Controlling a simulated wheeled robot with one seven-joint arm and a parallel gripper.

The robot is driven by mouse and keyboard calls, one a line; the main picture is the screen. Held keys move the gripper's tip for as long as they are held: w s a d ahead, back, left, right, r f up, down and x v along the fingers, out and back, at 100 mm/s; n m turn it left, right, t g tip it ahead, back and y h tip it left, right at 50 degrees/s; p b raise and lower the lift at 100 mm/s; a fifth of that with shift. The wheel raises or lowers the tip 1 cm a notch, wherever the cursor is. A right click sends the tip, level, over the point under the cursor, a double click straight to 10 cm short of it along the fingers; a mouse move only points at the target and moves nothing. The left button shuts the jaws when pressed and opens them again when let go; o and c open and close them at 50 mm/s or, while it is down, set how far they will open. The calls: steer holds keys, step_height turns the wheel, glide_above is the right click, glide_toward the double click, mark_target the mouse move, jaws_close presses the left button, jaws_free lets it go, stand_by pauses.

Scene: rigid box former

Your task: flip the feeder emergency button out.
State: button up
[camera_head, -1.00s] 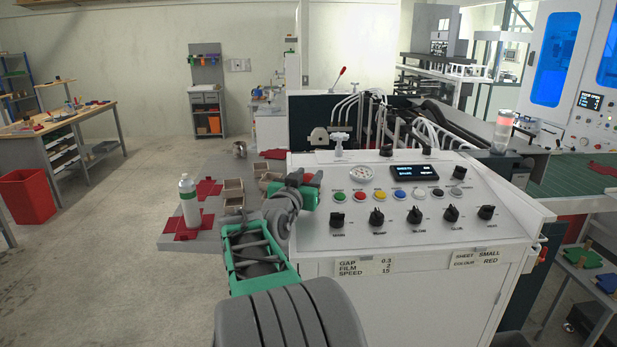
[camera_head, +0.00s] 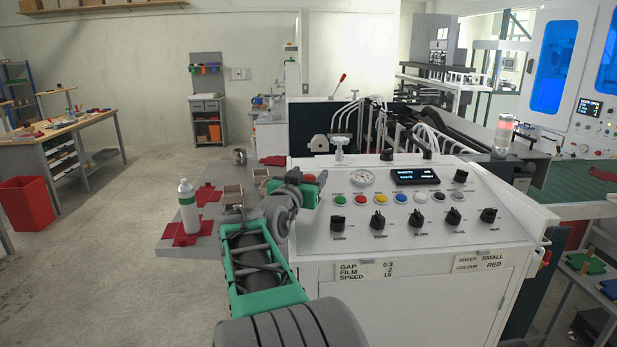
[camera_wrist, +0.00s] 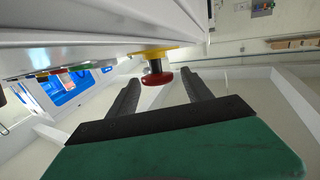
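The feeder emergency button (camera_wrist: 157,78) is a red mushroom head on a dark stem with a yellow base plate (camera_wrist: 155,53). It stands out from a white console face in the wrist view. My gripper (camera_wrist: 162,82) is open, with its two dark fingers on either side of the red head. Nothing is visibly clamped, and I cannot tell whether a finger touches the button. In the head view, my green gripper (camera_head: 300,191) is at the left edge of the feeder console (camera_head: 390,228) and hides much of that side.
The console top holds several coloured push buttons, black knobs (camera_head: 378,221) and a display (camera_head: 415,176). A white bottle (camera_head: 188,205) stands on a grey table left of my arm, near small open boxes. Floor farther left is clear up to a red bin (camera_head: 26,204).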

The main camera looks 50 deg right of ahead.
steer(key=b+v, duration=0.3)
steer(key=v, duration=0.4)
steer(key=shift+a+f, duration=0.1)
steer(key=shift+a, duration=0.1)
steer(key=shift+s+a, duration=0.1)
steer(key=shift+a, duration=0.1)
